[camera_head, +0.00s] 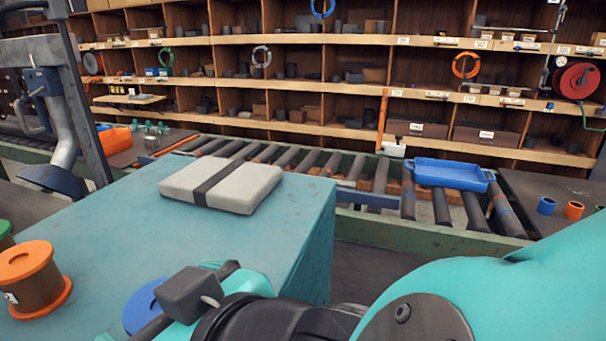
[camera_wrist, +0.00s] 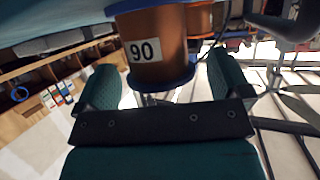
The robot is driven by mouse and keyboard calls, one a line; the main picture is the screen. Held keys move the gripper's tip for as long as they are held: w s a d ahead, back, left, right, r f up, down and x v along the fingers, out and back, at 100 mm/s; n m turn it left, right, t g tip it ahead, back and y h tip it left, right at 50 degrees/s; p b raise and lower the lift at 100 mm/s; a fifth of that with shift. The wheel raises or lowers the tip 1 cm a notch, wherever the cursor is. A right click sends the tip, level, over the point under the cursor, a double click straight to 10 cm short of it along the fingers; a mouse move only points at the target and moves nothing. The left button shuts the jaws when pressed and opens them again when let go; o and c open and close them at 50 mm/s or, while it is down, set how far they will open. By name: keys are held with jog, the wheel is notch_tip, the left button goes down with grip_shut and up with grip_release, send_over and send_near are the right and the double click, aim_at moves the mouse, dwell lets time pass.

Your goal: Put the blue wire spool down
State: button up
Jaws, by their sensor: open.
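The blue wire spool (camera_wrist: 158,50) has blue flanges, a brown winding and a white label reading 90. In the wrist view it is between the two teal fingers of my gripper (camera_wrist: 166,84), with visible gaps beside it. My gripper is open. In the head view only part of the spool's blue flange (camera_head: 142,306) shows at the teal worktop (camera_head: 95,230), behind my gripper (camera_head: 190,300). My gripper and arm hide the rest. The spool looks upright on the worktop, but its contact there is hidden in the head view.
An orange-flanged spool (camera_head: 35,280) stands to the left on the worktop, with a green one (camera_head: 5,234) at the picture's edge. A grey package with a dark strap (camera_head: 222,183) lies at the back. Beyond are a roller conveyor with a blue tray (camera_head: 450,174) and shelves.

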jog(key=b+v, duration=0.3)
jog(key=v, duration=0.7)
jog(key=w+d+f+m+g+h, duration=0.2)
jog(key=w+d+f+m+h, duration=0.3)
jog(key=w+d+f, duration=0.4)
jog(key=s+d+g+h, duration=0.2)
jog(key=d+g, duration=0.3)
jog(key=d, duration=0.6)
jog(key=shift+s, duration=0.65)
jog(key=shift+c, duration=0.2)
